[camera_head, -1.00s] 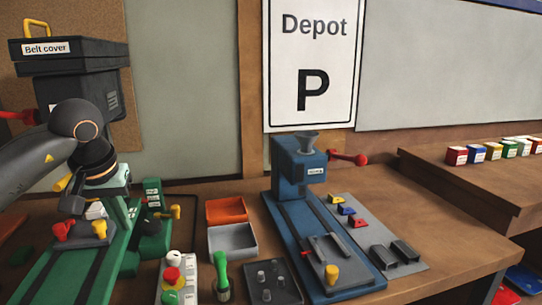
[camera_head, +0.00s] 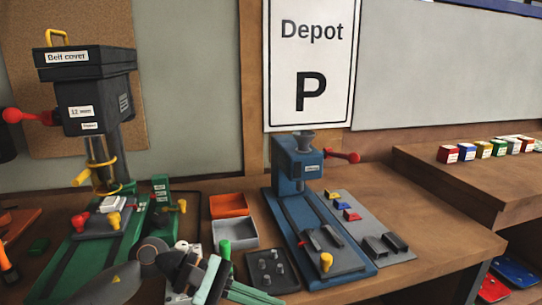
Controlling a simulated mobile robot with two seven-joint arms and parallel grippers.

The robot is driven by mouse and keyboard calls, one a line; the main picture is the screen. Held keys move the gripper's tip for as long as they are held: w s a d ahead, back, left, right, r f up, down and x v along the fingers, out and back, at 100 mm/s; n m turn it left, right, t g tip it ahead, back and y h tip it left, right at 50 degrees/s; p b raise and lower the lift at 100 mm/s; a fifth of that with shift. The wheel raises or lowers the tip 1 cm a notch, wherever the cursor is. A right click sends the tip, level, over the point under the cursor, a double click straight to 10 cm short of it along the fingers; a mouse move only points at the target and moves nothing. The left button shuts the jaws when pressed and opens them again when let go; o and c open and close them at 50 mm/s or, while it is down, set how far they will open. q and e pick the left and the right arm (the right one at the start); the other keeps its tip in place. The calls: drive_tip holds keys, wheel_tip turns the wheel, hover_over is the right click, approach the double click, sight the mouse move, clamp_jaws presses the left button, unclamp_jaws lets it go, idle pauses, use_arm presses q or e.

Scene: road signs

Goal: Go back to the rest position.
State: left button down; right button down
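My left arm comes in from the bottom left, and my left gripper (camera_head: 248,292) is low at the bottom edge, in front of the bench's near side. One pale green finger points right and is partly cut off by the frame. My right gripper is not in view.
A green drill press with a black head (camera_head: 92,92) stands at left and a blue press (camera_head: 298,165) at centre. An orange tray (camera_head: 228,205), a grey tray (camera_head: 250,239) and a dark peg block (camera_head: 272,270) lie between. Small coloured boxes (camera_head: 482,150) line the right bench.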

use_arm(q)
drive_tip(key=s+a+f+m+t+y+p, duration=0.2)
drive_tip(key=a+f+m+t+y, duration=0.3)
drive_tip(key=f+m+t, duration=0.5)
drive_tip(key=s+a+f+m+t+y+p, duration=0.1)
drive_tip(key=a+f+m+t+y, duration=0.2)
drive_tip(key=a+f+m+t, duration=0.55)
drive_tip(key=s+a+f+n+g+y, duration=0.2)
drive_tip(key=s+f+n+g, duration=0.4)
drive_tip(key=s+f, duration=0.5)
drive_tip(key=s+g+y, duration=0.1)
drive_tip(key=s+g, duration=0.1)
drive_tip(key=shift+s+a+f+p, duration=0.3)
drive_tip(key=shift+s+a+p, duration=0.05)
drive_tip(key=shift+p, duration=0.05)
drive_tip(key=c, duration=1.5)
unclamp_jaws()
drive_tip(key=shift+n, duration=0.25)
